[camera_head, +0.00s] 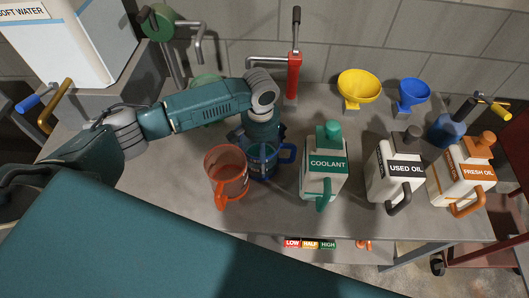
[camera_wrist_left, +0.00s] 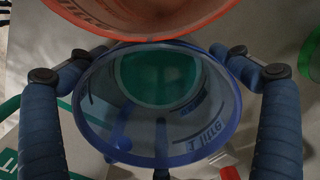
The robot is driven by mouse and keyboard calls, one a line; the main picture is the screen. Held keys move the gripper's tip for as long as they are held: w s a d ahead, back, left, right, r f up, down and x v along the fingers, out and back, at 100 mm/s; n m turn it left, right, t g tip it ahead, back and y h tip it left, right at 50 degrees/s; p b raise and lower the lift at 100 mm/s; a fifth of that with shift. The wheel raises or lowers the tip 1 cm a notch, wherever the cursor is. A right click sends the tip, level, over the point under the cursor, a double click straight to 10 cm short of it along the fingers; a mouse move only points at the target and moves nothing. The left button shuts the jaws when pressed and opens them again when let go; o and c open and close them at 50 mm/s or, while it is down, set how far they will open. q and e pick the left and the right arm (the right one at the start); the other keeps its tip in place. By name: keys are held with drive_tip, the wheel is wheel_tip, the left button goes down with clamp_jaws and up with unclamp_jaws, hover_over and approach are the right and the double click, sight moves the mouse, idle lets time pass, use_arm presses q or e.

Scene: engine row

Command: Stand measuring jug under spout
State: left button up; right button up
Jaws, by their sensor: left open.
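A see-through blue measuring jug (camera_head: 264,166) stands on the bench, its handle to the right. My left gripper (camera_head: 262,146) is above and around it, open; in the left wrist view my left gripper (camera_wrist_left: 168,62) has a finger on each side of the blue jug (camera_wrist_left: 205,130). I cannot tell whether the fingers touch it. A see-through orange-red jug (camera_head: 227,175) stands close on its left; its rim (camera_wrist_left: 150,36) crosses the top of the wrist view. A red hand pump (camera_head: 293,78) with a grey spout (camera_head: 264,63) stands behind. My right gripper is not in view.
A white COOLANT can (camera_head: 322,178) stands right of the blue jug, then USED OIL (camera_head: 392,180) and FRESH OIL (camera_head: 462,182) cans. Yellow (camera_head: 358,86) and blue (camera_head: 411,94) funnels stand behind. A green tap (camera_head: 157,22) and SOFT WATER tank (camera_head: 75,40) are at left.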

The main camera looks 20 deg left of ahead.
use_arm(q)
drive_tip(key=shift+f, duration=0.55)
drive_tip(key=shift+r, duration=0.1)
drive_tip(key=c, duration=1.8)
drive_tip(key=shift+r, duration=0.1)
drive_tip(key=shift+w+r, duration=0.15)
drive_tip(key=shift+r, duration=0.85)
drive_tip(key=shift+r+b, duration=1.9)
drive_tip(key=shift+r, duration=6.9)
